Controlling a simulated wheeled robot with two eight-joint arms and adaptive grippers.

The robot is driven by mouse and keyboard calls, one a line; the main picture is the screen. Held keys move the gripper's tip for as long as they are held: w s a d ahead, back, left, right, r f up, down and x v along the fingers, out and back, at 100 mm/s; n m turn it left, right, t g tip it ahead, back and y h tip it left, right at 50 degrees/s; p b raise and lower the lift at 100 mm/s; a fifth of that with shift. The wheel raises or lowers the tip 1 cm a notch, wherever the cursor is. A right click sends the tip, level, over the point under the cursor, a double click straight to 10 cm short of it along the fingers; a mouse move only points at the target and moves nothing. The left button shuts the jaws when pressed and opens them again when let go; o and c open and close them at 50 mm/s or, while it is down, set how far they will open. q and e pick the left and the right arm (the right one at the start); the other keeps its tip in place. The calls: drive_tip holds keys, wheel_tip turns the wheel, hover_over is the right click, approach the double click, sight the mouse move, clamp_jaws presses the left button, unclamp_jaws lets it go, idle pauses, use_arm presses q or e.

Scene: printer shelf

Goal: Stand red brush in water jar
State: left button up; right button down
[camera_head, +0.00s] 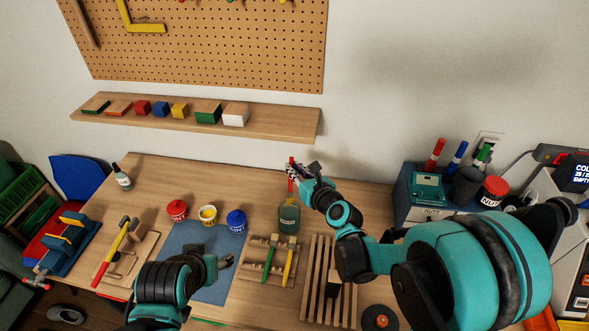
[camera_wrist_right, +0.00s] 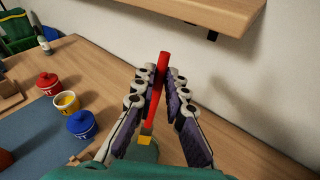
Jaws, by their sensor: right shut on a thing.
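The red brush (camera_head: 291,168) stands roughly upright in my right gripper (camera_head: 298,173), which is shut on it. In the right wrist view the red brush (camera_wrist_right: 162,75) runs between the two fingers (camera_wrist_right: 158,88), with a yellow band near its lower end. The greenish water jar (camera_head: 289,220) stands on the table below the gripper. The jar (camera_wrist_right: 143,152) is partly hidden in the wrist view, and I cannot tell whether the brush's tip is inside it. My left gripper (camera_head: 226,262) is low over the blue mat; its fingers are too unclear to judge.
A brush rack (camera_head: 258,242) with a green and a yellow brush lies in front of the jar. Red, yellow and blue pots (camera_head: 237,221) stand to its left. A slatted rack (camera_head: 316,255) is to the right. A wall shelf (camera_head: 268,127) with blocks hangs behind.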

sight(291, 193)
drive_tip(key=shift+s+a+f+b, duration=0.1)
drive_tip(key=shift+s+f+b, duration=0.3)
drive_tip(key=shift+f+b, duration=1.1)
drive_tip(key=shift+s+a+f+b, duration=0.1)
drive_tip(key=shift+s+f+b, duration=0.3)
drive_tip(key=shift+f+b, duration=1.1)
drive_tip(key=shift+s+a+f+b, duration=0.1)
drive_tip(key=shift+s+f+b, duration=0.3)
drive_tip(key=shift+f+b, duration=1.1)
drive_tip(key=shift+f+p, duration=0.2)
drive_tip(key=shift+p, duration=0.15)
drive_tip(key=c, duration=1.5)
unclamp_jaws()
drive_tip(key=shift+d+r, duration=0.1)
drive_tip(key=shift+s+d+r+p, duration=0.35)
drive_tip(key=shift+s+r+p, duration=0.15)
drive_tip(key=shift+s, duration=0.25)
drive_tip(key=shift+s+d+r+p, duration=0.4)
drive_tip(key=shift+s+r, duration=0.1)
drive_tip(key=shift+s, duration=0.2)
drive_tip(key=shift+s+d+r+p, duration=0.3)
drive_tip(key=shift+s+r+p, duration=0.2)
drive_tip(key=shift+s, duration=0.25)
